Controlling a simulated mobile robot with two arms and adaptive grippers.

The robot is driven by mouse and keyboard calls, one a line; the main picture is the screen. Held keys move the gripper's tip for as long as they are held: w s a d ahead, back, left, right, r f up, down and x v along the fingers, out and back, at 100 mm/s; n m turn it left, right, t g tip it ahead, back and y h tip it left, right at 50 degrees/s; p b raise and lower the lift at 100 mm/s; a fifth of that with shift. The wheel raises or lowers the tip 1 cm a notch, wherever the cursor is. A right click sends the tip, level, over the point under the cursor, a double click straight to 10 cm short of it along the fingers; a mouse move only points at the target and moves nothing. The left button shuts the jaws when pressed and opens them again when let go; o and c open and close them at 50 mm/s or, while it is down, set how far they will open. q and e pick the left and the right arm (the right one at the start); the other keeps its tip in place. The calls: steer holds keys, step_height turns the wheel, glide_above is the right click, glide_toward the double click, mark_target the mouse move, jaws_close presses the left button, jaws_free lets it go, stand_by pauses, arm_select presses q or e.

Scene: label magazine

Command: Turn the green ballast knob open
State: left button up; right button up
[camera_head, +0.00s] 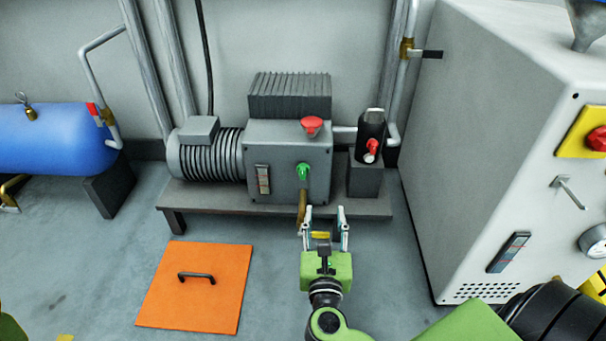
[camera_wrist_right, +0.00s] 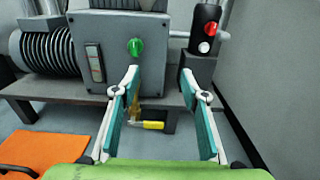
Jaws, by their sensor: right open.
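The green ballast knob (camera_head: 302,170) is on the front of the grey pump box (camera_head: 262,153), in its lower right part. It also shows in the right wrist view (camera_wrist_right: 135,47), above and beyond the left finger. My right gripper (camera_head: 323,214) is open and empty, in front of and below the knob and apart from it. In the right wrist view its two fingers (camera_wrist_right: 164,90) stand wide apart, with a yellow-handled brass valve (camera_wrist_right: 153,125) seen low between them. My left gripper is not in view; only a bit of green shows at the lower left corner.
A red mushroom button (camera_head: 312,125) sits above the knob. A black cylinder with a red knob (camera_head: 372,148) stands to the right. A grey cabinet (camera_head: 480,130) bounds the right side. An orange hatch (camera_head: 200,305) lies on the floor at left.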

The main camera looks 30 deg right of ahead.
steer(key=shift+v, duration=0.9)
steer(key=shift+s, duration=0.1)
steer(key=v, duration=1.2)
